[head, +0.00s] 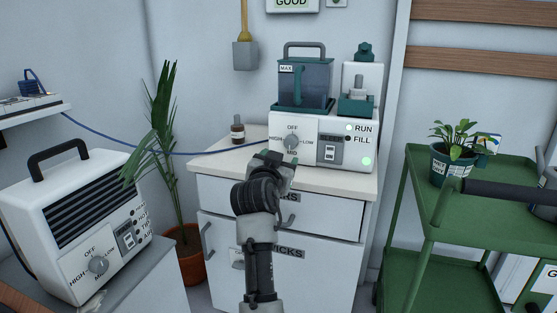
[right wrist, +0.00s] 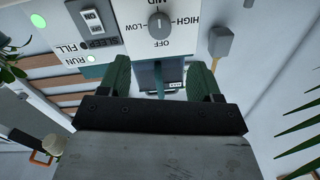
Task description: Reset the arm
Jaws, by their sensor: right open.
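My right gripper (head: 276,163) is in front of the white machine (head: 352,152) on the cabinet, just below its dial (head: 291,142). In the right wrist view the gripper's two green fingers (right wrist: 160,78) are spread apart with nothing held between them. The dial (right wrist: 159,24) shows there upside down, beyond the fingertips and apart from them. Its labels read OFF, HIGH, LOW and MID; I cannot tell surely which one it points to. A green light (head: 367,161) glows on the machine's front. My left gripper is not in view.
A blue tank (head: 306,82) stands on the machine. A brown bottle (head: 237,131) is left of it on the cabinet (head: 231,179). A second white machine (head: 68,219) and a potted palm (head: 186,240) stand left. A green cart (head: 485,206) with a potted plant (head: 452,164) stands right.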

